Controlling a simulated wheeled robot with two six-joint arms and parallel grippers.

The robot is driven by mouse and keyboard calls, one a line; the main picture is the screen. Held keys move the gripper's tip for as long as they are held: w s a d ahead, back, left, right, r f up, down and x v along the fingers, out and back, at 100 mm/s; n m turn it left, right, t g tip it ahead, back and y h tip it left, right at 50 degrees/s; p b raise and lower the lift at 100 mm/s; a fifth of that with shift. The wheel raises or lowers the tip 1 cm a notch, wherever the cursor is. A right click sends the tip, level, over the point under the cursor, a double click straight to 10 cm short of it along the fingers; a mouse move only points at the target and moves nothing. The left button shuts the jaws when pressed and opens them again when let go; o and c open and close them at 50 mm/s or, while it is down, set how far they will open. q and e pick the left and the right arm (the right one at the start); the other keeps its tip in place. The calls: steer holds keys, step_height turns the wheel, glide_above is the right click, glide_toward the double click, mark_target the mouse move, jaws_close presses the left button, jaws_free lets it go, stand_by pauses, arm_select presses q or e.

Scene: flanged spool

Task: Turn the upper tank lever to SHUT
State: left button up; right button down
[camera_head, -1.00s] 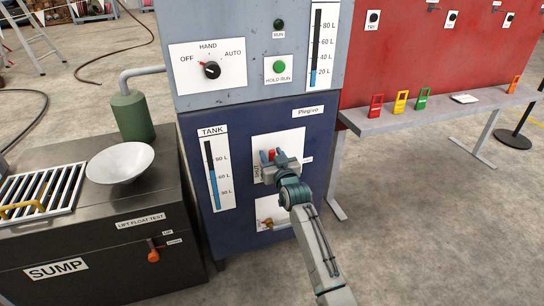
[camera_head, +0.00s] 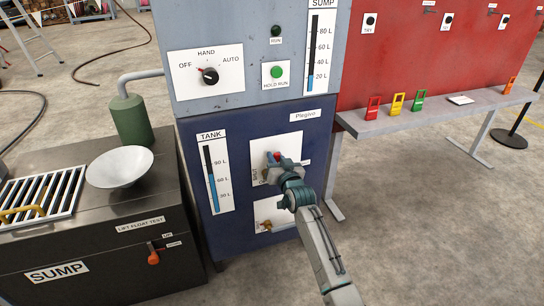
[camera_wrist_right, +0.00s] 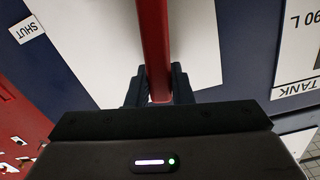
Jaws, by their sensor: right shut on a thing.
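The upper tank lever is a red bar, seen in the head view (camera_head: 277,155) on a white plate (camera_head: 291,142) on the blue tank cabinet. My right gripper (camera_head: 272,160) is at this plate and shut on the lever. In the right wrist view the red lever (camera_wrist_right: 155,40) runs straight between the dark fingers of my right gripper (camera_wrist_right: 158,88). The lever's pivot and much of the plate are hidden behind the gripper in the head view. My left gripper is not in view.
A second, lower white plate (camera_head: 284,212) with a small brass-coloured fitting (camera_head: 265,225) sits below. The tank gauge (camera_head: 217,180) is to the left. A grey bench (camera_head: 400,122) with coloured tags stands right. The black sump box (camera_head: 90,255) stands left.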

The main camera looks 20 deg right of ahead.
steer(key=d+f+m, duration=0.1)
steer(key=m, duration=0.1)
steer(key=d+f+m, duration=0.1)
steer(key=d+m, duration=0.1)
steer(key=d+f+m, duration=0.1)
steer(key=d+m, duration=0.1)
steer(key=m, duration=0.1)
steer(key=shift+w+f, duration=0.1)
steer(key=shift+f, duration=0.05)
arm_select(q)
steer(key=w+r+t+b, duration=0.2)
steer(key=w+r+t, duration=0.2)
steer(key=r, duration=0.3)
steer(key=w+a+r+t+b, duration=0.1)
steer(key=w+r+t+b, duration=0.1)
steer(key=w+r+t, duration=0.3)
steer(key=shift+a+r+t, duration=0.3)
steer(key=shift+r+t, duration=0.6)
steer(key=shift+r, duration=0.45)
arm_select(e)
step_height(320, 180, down, 6)
steer(key=d+m, duration=0.2)
steer(key=m, duration=0.6)
steer(key=shift+m, duration=0.3)
